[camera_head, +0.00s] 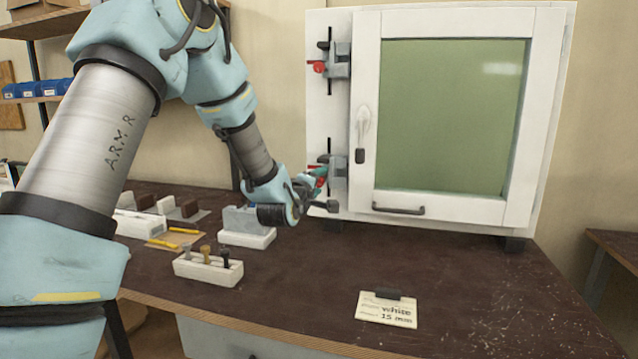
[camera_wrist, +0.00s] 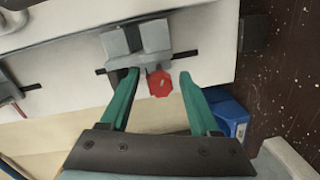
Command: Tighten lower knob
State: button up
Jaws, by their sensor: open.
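The lower clamp (camera_head: 337,165) is a grey block on a dark bar, fixed to the white frame's left side. Its red lower knob (camera_wrist: 159,83) shows in the wrist view between the two green fingers of my gripper (camera_wrist: 160,78). The fingers are apart, one on either side of the knob, with gaps visible; I see no contact. In the head view my gripper (camera_head: 318,174) is at the lower clamp and mostly hides the knob. The clamp body also shows in the wrist view (camera_wrist: 157,36).
An upper clamp (camera_head: 340,60) with a red knob (camera_head: 318,67) sits above on the frame. A white-framed green window (camera_head: 450,120) stands right. A grey block on a white base (camera_head: 247,237), a peg holder (camera_head: 208,270) and a label card (camera_head: 387,308) rest on the bench. The front right is clear.

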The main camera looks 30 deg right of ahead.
jog(key=b+v, duration=0.2)
jog(key=v, duration=0.8)
jog(key=shift+s+a+b, duration=0.2)
jog(key=shift+s+b, duration=0.1)
jog(key=shift+b, duration=0.05)
jog(key=shift+a, duration=0.1)
